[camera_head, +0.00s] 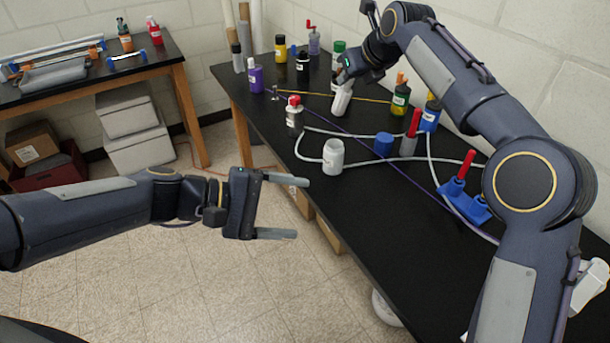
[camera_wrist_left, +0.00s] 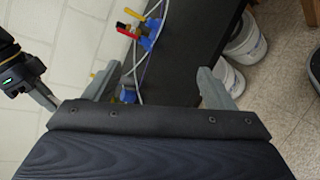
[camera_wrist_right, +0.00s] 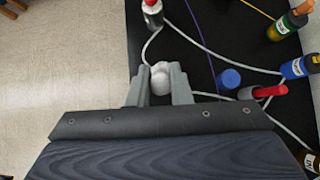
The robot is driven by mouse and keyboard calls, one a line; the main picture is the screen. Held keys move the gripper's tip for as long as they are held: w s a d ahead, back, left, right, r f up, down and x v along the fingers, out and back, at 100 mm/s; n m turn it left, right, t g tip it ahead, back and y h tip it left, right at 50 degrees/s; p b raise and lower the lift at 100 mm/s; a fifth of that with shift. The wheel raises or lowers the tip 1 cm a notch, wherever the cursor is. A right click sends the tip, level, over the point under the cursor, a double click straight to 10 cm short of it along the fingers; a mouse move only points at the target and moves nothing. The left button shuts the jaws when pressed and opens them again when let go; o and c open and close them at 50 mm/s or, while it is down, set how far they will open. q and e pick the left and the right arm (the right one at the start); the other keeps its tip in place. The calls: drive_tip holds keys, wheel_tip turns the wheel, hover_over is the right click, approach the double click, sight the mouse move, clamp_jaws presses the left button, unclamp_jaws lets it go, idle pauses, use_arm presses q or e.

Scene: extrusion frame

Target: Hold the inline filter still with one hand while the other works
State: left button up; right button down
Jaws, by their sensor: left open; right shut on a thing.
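A white open-topped cup (camera_head: 333,160) stands upright on the black table where the grey hose meets it; it looks like the inline filter's body. A blue cap (camera_head: 383,143) sits on the table to its right, also in the right wrist view (camera_wrist_right: 229,78). My right gripper (camera_head: 345,80) is shut on a white cylinder (camera_head: 341,102), held tilted above the table beyond the cup. That cylinder shows between the fingertips in the right wrist view (camera_wrist_right: 160,80), seemingly overlapping the cup. My left gripper (camera_head: 285,208) is open and empty over the floor, left of the table edge.
Behind the cup stand a red-capped bottle (camera_head: 294,116), a green bottle (camera_head: 400,98) and a blue bottle (camera_head: 430,115). A red-handled tool (camera_head: 411,135) and a blue holder (camera_head: 465,200) are to the right. The grey hose (camera_head: 440,160) loops across the table. The front edge is clear.

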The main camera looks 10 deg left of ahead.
use_arm(q)
drive_tip(key=w+d+f+n+t+h, duration=0.1)
drive_tip(key=w+d+n+t+h, duration=0.1)
drive_tip(key=w+n, duration=0.45)
drive_tip(key=n+t+y, duration=0.2)
drive_tip(key=n+t, duration=0.5)
drive_tip(key=n, duration=0.2)
approach(327, 159)
drive_tip(key=s+d+r, duration=0.3)
drive_tip(key=s+r, duration=0.1)
drive_tip(key=r, duration=0.3)
drive_tip(key=w+a+f+n+t+y, duration=0.1)
drive_tip(key=w+f+n+t+y, duration=0.15)
drive_tip(key=f+n, duration=0.3)
drive_tip(key=shift+m+g, duration=0.45)
drive_tip(key=shift+m, duration=0.05)
drive_tip(key=x, duration=0.8)
drive_tip(key=f+x, duration=0.1)
drive_tip(key=x, duration=0.3)
drive_tip(key=shift+w+a, duration=0.2)
drive_tip(key=shift+w, duration=0.25)
drive_tip(key=c, duration=1.1)
use_arm(e)
wheel_tip(327, 159, down, 12)
drive_tip(key=shift+r, duration=0.15)
drive_tip(key=c, duration=1.2)
unclamp_jaws()
drive_tip(key=shift+r, duration=0.1)
drive_tip(key=shift+c, duration=0.2)
